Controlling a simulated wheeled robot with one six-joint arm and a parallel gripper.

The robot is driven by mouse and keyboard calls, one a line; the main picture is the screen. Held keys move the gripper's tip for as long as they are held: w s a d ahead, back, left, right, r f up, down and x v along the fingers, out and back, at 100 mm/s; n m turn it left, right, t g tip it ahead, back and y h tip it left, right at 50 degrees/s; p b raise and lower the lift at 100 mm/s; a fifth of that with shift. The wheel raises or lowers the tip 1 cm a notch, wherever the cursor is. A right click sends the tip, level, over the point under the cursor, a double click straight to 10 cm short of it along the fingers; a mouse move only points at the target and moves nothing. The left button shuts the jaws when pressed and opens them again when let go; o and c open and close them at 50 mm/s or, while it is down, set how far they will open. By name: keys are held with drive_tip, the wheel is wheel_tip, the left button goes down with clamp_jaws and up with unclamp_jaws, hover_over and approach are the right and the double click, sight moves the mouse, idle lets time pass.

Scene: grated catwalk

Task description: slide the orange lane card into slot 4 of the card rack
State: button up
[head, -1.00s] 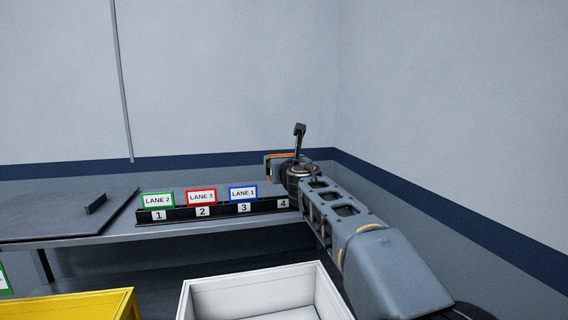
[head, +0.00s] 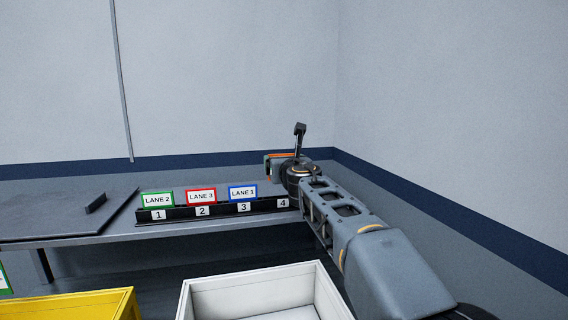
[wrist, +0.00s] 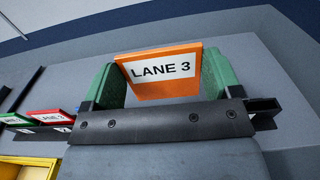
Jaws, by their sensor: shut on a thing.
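The orange lane card (wrist: 158,72), printed LANE 3, is held between the green fingers of my gripper (wrist: 158,80). In the head view only a thin orange edge of the card (head: 281,154) shows; my gripper (head: 276,167) hides the rest. My gripper is above the right end of the black card rack (head: 222,212), near the slot 4 label (head: 283,203). The slot 4 opening is hidden by my arm, so I cannot tell whether the card touches it. A dark rack end (wrist: 264,108) shows right of my gripper in the wrist view.
A green LANE 2 card (head: 157,199) stands in slot 1, a red LANE 3 card (head: 201,196) in slot 2, and a blue LANE 1 card (head: 243,193) in slot 3. A white bin (head: 187,300) and a yellow bin (head: 70,305) stand in front of the shelf.

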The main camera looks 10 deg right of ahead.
drive_tip(key=shift+f, duration=0.15)
drive_tip(key=shift+f+b, duration=3.85)
drive_tip(key=shift+b, duration=0.15)
drive_tip(key=o, duration=0.7)
drive_tip(key=shift+o, duration=0.2)
drive_tip(key=shift+r, duration=0.15)
wheel_tip(320, 180, up, 8)
drive_tip(key=p, duration=0.8)
